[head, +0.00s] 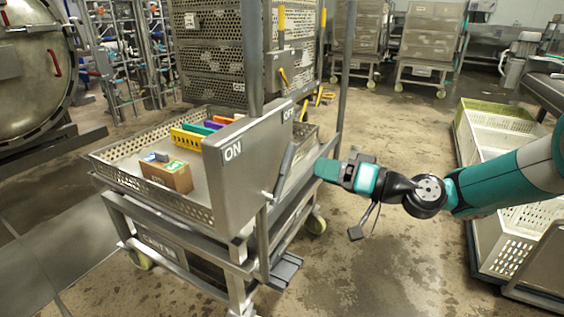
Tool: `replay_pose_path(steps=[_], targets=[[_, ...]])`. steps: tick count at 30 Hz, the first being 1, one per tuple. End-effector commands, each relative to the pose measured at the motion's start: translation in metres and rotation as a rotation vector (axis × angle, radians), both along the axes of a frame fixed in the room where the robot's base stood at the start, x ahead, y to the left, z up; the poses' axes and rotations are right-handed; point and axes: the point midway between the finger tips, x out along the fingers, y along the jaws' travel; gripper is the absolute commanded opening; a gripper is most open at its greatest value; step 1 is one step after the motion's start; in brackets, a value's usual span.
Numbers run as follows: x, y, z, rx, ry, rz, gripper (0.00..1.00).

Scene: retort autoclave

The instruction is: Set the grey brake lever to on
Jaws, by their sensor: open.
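The grey brake lever (285,168) is on the side of a metal cart, in front of a grey plate (250,160). The plate is marked ON at its left end and OFF at its right end. The lever leans up and to the right from its low pivot, its top towards the OFF side. My gripper (326,170), with teal parts at its end, is just right of the lever and looks apart from it. It is open with nothing seen in it; the gap between its fingers is hard to see.
The cart's perforated tray (110,158) holds a brown box (167,175) and several coloured racks. A grey foot pedal (285,268) juts out low on the cart. Cream crates (490,215) stand at the right.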

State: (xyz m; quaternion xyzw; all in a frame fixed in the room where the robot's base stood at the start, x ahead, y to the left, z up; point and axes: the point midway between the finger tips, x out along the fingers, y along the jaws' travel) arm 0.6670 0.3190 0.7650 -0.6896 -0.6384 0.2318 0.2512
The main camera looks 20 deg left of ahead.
Motion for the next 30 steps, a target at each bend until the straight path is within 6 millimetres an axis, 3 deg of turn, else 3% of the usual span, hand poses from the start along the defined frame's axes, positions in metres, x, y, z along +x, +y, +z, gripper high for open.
replay_pose_path(steps=[6,12,18,27,30], targets=[[0.002,0.052,-0.001,0.002,-0.003,0.004,0.51],[0.006,0.087,-0.001,0.0,-0.002,0.002,0.51],[0.008,0.103,-0.001,-0.001,0.0,-0.001,0.51],[0.008,0.104,0.0,-0.001,0.001,-0.001,0.51],[0.008,0.104,0.0,-0.001,0.001,-0.001,0.3]])
